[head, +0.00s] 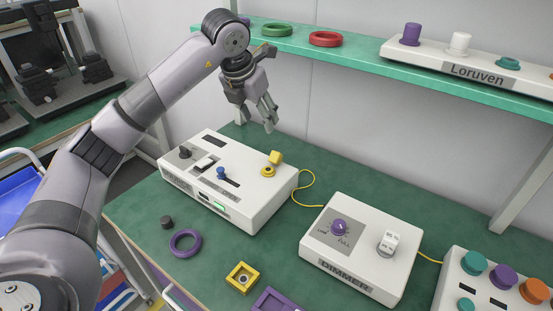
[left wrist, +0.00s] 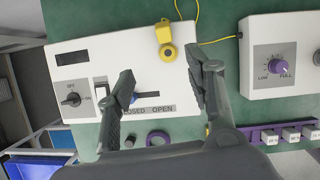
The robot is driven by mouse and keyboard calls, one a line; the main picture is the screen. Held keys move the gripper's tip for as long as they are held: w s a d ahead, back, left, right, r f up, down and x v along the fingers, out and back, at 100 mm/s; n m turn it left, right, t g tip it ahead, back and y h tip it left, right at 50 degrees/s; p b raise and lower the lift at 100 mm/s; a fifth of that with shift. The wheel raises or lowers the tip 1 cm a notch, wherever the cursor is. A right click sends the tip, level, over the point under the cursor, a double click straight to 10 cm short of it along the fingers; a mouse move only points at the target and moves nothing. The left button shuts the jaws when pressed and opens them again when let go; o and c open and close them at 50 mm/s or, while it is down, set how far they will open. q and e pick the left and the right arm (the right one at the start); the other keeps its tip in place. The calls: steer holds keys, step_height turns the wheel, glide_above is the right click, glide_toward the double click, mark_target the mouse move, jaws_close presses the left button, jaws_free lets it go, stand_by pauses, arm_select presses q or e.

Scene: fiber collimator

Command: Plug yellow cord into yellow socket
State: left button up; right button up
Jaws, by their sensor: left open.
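A yellow cord (head: 310,184) runs in a loop between the left white box (head: 252,212) and the DIMMER box (head: 359,246); it also shows in the left wrist view (left wrist: 215,41). A yellow block (head: 275,157) and a round yellow piece with a dark centre (head: 268,171) sit close together on the left box's right side. Both also show in the left wrist view, the block (left wrist: 163,33) above the round piece (left wrist: 168,53). I cannot tell whether they are joined. My left gripper (head: 268,121) is open and empty, above and behind the left box, fingers pointing down.
The left box carries a dark knob (head: 184,153), a white switch (head: 205,163) and a blue slider (head: 221,173). A yellow square piece (head: 242,278) and a purple ring (head: 185,243) lie in front. A green shelf (head: 360,53) overhangs the back.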

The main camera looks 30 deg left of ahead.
arm_select(q)
steer(key=p, duration=0.2)
glide_toward(275, 155)
steer(key=x, duration=0.4)
steer(key=shift+w+a+f, duration=0.15)
steer(key=shift+a+f, duration=0.1)
steer(key=shift+f, duration=0.15)
steer(key=shift+f, duration=0.2)
steer(key=x, duration=0.2)
steer(key=p+x, duration=0.1)
steer(key=x, duration=0.1)
steer(key=shift+w+d+f, duration=0.2)
steer(key=shift+w+f, duration=0.05)
steer(key=shift+f, duration=0.1)
steer(key=shift+c, duration=0.2)
